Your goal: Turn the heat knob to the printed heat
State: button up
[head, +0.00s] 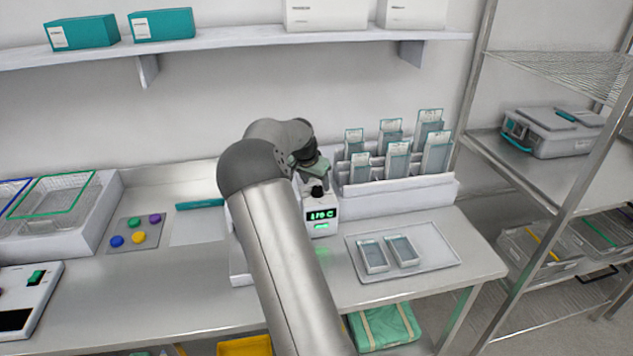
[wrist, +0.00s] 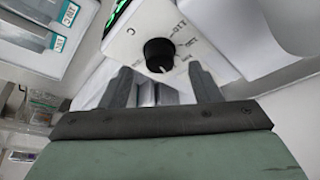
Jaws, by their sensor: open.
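The black heat knob (wrist: 159,54) sits on the white face of a small device, with printed marks around its right side in the wrist view. A pale pointer line shows on the knob's lower edge. In the head view the knob (head: 317,192) is above a green lit display (head: 321,214) that seems to read about 170 C. My gripper (wrist: 166,80) is open, its two dark fingers apart on either side below the knob and not visibly touching it. In the head view my arm partly hides the device and the gripper.
A white rack (head: 400,190) with several upright pouches stands right of the device. A tray (head: 440,262) with two small packs lies in front of it. Coloured discs (head: 138,236) lie to the left. A shelf (head: 250,38) runs above.

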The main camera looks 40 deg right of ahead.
aim_at(318, 191)
jog(key=shift+x, duration=1.2)
jog(key=c, duration=1)
jog(key=shift+f+b, duration=0.15)
jog(key=shift+b, duration=0.15)
